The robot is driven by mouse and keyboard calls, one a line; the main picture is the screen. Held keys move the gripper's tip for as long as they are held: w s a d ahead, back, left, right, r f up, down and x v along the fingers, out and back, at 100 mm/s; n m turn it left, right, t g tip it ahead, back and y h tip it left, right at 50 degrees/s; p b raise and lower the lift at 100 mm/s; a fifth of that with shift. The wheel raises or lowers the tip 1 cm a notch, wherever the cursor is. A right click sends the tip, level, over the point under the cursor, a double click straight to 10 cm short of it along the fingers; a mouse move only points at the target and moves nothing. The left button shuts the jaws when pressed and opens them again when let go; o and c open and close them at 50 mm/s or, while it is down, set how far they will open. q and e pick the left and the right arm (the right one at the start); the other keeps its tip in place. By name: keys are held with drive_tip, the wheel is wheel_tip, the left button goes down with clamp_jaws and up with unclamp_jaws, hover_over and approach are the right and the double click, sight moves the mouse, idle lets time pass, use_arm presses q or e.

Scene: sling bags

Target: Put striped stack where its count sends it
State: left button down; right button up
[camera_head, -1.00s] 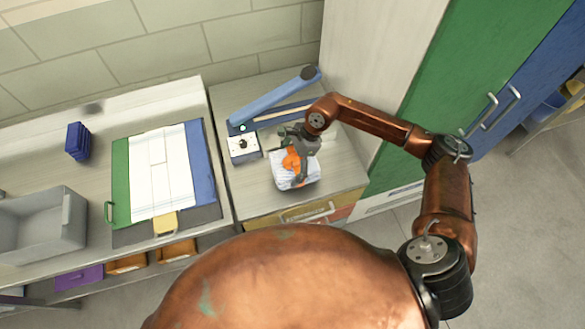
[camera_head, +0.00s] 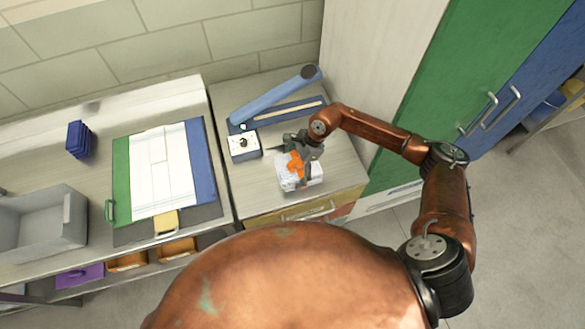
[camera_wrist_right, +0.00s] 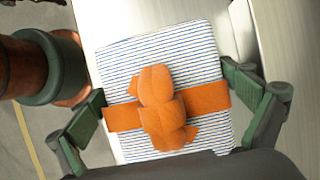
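The striped stack (camera_head: 288,182) is white with thin blue stripes and has an orange band knotted on top. It lies on the right-hand counter. The right wrist view shows the striped stack (camera_wrist_right: 120,65) from above, with the orange band (camera_wrist_right: 208,97) running across it. My right gripper (camera_head: 304,168) is over the stack. In the wrist view my right gripper (camera_wrist_right: 165,100) has its green-padded fingers spread, one beside each side edge of the stack. Whether the pads touch it I cannot tell. The stack's count is not readable. My left gripper is not in view.
The left counter holds a green-and-blue edged board (camera_head: 201,165), a grey tray (camera_head: 68,215) and a blue block (camera_head: 77,139).

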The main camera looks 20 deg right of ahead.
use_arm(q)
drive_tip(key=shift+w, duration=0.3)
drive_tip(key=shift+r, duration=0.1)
use_arm(e)
drive_tip(key=shift+r, duration=0.1)
drive_tip(key=shift+r, duration=0.2)
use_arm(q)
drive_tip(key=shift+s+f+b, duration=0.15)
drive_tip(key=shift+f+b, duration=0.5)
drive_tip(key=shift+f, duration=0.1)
use_arm(e)
drive_tip(key=v, duration=1.1)
drive_tip(key=shift+d+r, duration=0.15)
drive_tip(key=shift+r, duration=0.25)
